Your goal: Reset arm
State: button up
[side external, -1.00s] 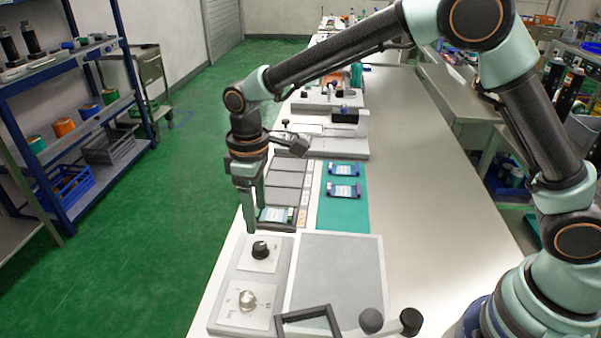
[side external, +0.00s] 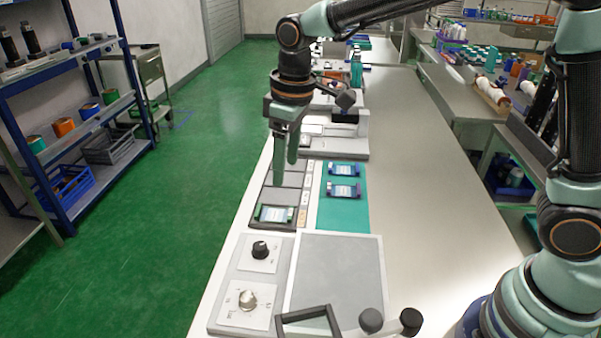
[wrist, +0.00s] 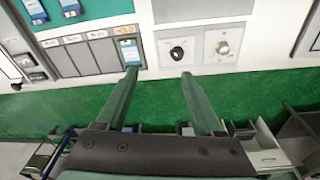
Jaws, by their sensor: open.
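My gripper (side external: 286,160) is open and empty, raised above the row of grey slots on the bench. In the wrist view its two fingers (wrist: 160,75) stand wide apart with nothing between them. A green-edged card-like piece (side external: 274,213) lies in the nearest slot of the row, below my gripper and apart from it. It also shows in the wrist view (wrist: 129,52), just past the left fingertip, beside a HOLD label. Two blue-edged pieces, a far one (side external: 343,170) and a near one (side external: 344,191), lie on the teal mat (side external: 342,213).
A panel with a black knob (side external: 260,249) and a silver knob (side external: 247,300) is at the front left. A grey plate (side external: 338,270) and a dark handle (side external: 308,316) are beside it. A grey device (side external: 345,145) stands behind the slots. The bench's right side is clear.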

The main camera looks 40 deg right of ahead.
jog(key=s+d+r+m+t, duration=0.2)
jog(key=s+d+m, duration=0.1)
jog(key=s+d, duration=0.3)
jog(key=s+d+r+m+t, duration=0.2)
jog(key=s+d+m, duration=0.1)
jog(key=s+d, duration=0.4)
jog(key=shift+d+r, duration=0.3)
jog(key=shift+d, duration=0.65)
